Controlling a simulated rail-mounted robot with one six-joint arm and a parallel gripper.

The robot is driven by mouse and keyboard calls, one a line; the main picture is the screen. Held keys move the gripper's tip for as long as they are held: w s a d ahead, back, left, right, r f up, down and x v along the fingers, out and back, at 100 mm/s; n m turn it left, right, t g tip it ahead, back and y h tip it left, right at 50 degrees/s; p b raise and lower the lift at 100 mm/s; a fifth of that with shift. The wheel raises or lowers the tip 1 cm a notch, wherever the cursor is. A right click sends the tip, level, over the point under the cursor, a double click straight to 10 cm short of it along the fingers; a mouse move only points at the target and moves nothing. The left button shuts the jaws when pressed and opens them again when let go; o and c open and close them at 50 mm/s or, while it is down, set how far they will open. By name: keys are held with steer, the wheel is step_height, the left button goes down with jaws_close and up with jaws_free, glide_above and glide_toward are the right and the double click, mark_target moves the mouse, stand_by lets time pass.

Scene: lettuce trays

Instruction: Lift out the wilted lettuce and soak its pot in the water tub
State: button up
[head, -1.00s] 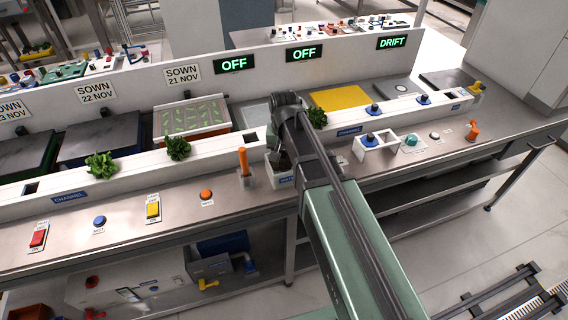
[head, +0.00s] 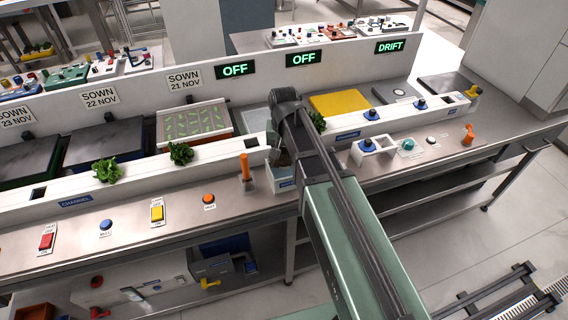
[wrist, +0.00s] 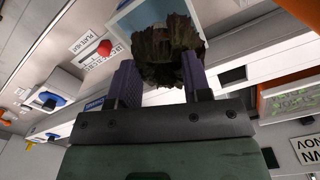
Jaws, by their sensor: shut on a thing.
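My gripper (head: 283,158) hangs over the small white soak tub (head: 284,184) at the front of the bench, partly hidden by my own arm. In the wrist view my gripper (wrist: 160,82) has its two dark fingers shut on the wilted lettuce (wrist: 168,50), a dark brown, ragged clump. Its pot is hidden behind the leaves. The tub, with a pale blue inside, also shows in the wrist view (wrist: 125,22), just beyond the clump. I cannot tell whether the pot touches the water.
Green lettuces (head: 107,170) (head: 181,153) stand in the white channel (head: 130,187), another partly behind my arm. An orange-handled tool (head: 245,165) stands in a holder just left of the tub. Buttons (head: 106,224) line the front bench. A white stand (head: 378,149) is to the right.

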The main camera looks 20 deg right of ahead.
step_height(320, 180, up, 5)
steer(key=p, duration=0.4)
steer(key=shift+f, duration=0.2)
steer(key=shift+d, duration=0.1)
stand_by(0.6)
